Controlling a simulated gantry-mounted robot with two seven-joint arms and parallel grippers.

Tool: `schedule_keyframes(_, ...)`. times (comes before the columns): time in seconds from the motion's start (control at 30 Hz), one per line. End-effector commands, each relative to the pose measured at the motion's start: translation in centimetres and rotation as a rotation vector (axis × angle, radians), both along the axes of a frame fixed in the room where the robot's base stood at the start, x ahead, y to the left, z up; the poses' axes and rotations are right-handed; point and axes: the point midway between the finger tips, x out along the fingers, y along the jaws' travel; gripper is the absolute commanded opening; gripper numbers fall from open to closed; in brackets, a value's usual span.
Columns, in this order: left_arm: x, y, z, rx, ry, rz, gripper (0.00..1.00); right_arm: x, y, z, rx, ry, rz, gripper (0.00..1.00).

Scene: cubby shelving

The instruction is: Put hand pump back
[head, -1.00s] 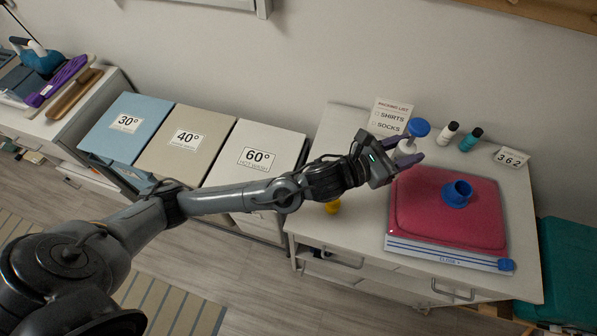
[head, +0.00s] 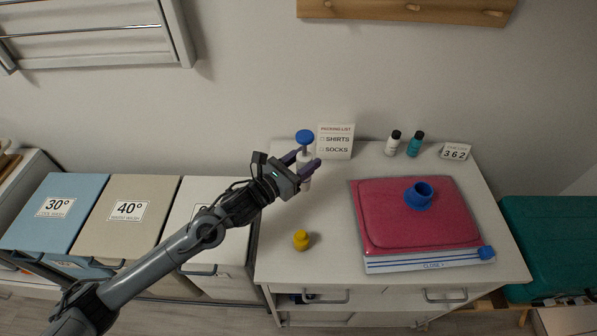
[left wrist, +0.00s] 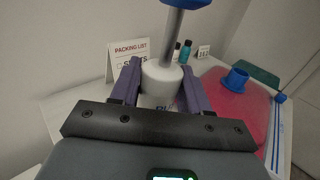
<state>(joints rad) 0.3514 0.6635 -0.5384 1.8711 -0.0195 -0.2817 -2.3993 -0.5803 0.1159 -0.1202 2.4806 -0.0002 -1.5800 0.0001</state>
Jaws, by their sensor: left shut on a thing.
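The hand pump, with a white body and a blue round handle (head: 305,136), stands roughly upright at the back left of the white cabinet top, left of the packing list sign. My left gripper (head: 302,163) is shut on its white body, with a purple finger on either side. The left wrist view shows the white body (left wrist: 163,82) between the fingers. I cannot tell whether the pump's base touches the top. A pink vacuum bag (head: 381,215) with a blue valve (head: 419,196) lies to the right. My right gripper is not in view.
The packing list sign (head: 336,142) stands close to the pump. A yellow object (head: 301,240) sits near the front left. The top between pump and bag is clear.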

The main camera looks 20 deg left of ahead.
Motion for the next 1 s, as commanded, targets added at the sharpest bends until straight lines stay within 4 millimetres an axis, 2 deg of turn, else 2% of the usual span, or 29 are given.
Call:
schedule_keyframes(0.1, 0.3, 1.1, -0.7, 0.000, 0.000, 0.000, 0.10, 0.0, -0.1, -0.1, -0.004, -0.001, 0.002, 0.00)
schedule_keyframes(0.33, 0.4, 1.5, -1.5, -0.002, 0.001, -0.001, 0.10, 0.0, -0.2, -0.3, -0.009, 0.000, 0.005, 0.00)
schedule_keyframes(0.6, 0.4, 1.5, -4.6, -0.004, 0.001, 0.001, 0.10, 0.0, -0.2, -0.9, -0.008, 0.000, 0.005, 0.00)
schedule_keyframes(1.0, 0.4, 1.5, -5.1, -0.001, -0.002, 0.000, 0.10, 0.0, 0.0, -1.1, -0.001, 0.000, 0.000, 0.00)
